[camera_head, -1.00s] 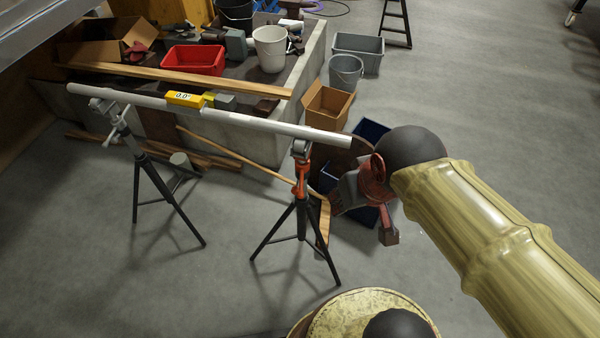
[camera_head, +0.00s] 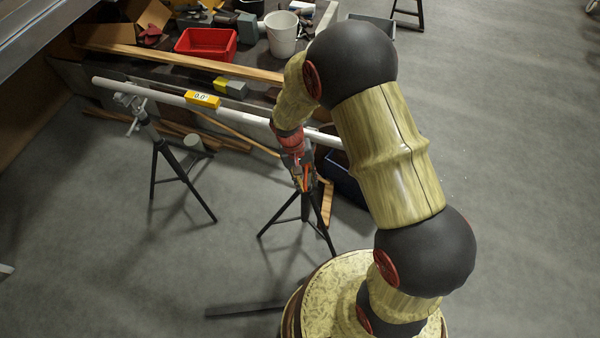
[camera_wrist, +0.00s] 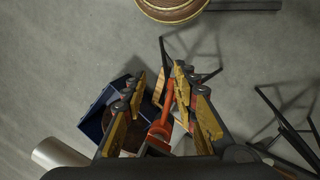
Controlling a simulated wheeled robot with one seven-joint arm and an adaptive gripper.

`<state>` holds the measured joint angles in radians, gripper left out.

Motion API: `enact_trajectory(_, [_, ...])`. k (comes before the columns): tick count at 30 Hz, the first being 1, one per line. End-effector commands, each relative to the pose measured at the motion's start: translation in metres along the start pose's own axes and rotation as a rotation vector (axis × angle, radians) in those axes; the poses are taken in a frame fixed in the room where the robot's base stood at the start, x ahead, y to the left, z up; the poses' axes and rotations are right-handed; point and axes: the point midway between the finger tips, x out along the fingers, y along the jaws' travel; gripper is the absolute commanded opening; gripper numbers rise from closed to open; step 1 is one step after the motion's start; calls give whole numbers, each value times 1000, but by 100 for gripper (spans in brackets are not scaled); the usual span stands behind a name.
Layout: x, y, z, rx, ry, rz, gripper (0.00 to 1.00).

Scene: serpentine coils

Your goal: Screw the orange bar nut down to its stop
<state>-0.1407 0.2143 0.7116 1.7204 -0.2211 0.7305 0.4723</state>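The orange bar nut (camera_wrist: 160,128) shows in the wrist view between the two yellow finger pads of my gripper (camera_wrist: 158,78). A gap shows between the fingers, which are open, and I cannot tell whether either one touches the nut. In the head view my gripper (camera_head: 300,178) points down at the top of the right tripod stand (camera_head: 305,208) and covers most of the nut there. The long pale pipe (camera_head: 238,113) lies across both stands. Its end (camera_wrist: 58,155) also shows in the wrist view. How far the nut is screwed down is hidden.
A yellow level (camera_head: 203,100) reading about 0.0 sits on the pipe. The left tripod stand (camera_head: 160,150) holds the pipe's other end. A blue bin (camera_wrist: 100,110) is close by the right stand. A red tray (camera_head: 206,44) and planks lie behind. The floor in front is open.

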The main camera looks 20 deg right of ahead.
Motion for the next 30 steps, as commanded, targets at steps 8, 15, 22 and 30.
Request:
enact_trajectory(8, [-2, -11, -56, 207, 114, -23, 29])
enact_trajectory(15, [8, -11, -58, 262, 117, -29, 29])
enact_trajectory(22, [43, -12, -62, 262, 115, -29, 29])
enact_trajectory(30, [71, -12, -66, 260, 117, -31, 29])
